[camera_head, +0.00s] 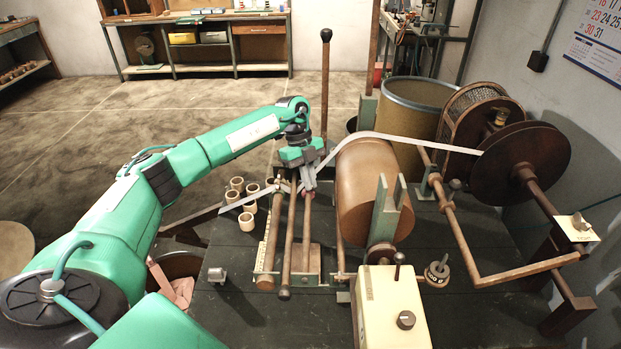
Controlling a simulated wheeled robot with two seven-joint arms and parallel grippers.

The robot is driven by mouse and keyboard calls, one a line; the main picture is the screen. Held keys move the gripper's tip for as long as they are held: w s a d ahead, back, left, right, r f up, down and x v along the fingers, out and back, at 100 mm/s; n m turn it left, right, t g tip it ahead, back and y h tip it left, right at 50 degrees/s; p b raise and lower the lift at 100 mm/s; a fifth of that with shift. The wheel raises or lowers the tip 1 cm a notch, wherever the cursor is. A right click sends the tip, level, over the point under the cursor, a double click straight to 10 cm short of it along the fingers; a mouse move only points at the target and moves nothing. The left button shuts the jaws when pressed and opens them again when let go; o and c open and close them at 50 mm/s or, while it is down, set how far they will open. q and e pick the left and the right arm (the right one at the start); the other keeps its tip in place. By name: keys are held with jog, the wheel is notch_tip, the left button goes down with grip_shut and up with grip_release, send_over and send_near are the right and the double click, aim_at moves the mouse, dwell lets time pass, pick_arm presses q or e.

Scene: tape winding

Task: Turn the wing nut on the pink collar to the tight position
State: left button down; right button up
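My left arm reaches in from the left, and its gripper (308,186) points down at the rods left of the big brown roller. A small pinkish-red patch, likely the pink collar (309,194), shows just under the fingertips. The fingers appear to touch or nearly touch it. The wing nut cannot be made out; the gripper covers that spot. The fingers look close together, but whether they are shut on anything is too small to tell. My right gripper is out of view.
A pale tape (410,141) runs from the large reel (520,165) over toward the gripper. The brown roller (375,190) stands right of it. A cream control box (390,310) stands in front.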

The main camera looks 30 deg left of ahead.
pick_arm(q)
jog(key=m, duration=0.2)
jog(key=m+g, duration=0.1)
jog(key=m, duration=0.1)
jog(key=shift+a+f+g+y+b, duration=0.1)
jog(key=shift+a+g+y+b, duration=0.2)
jog(key=shift+a+y+b, duration=0.1)
jog(key=shift+m+g+y, duration=0.3)
jog(key=shift+m+y, duration=0.1)
jog(key=shift+m, duration=1.1)
jog(key=shift+r, duration=0.2)
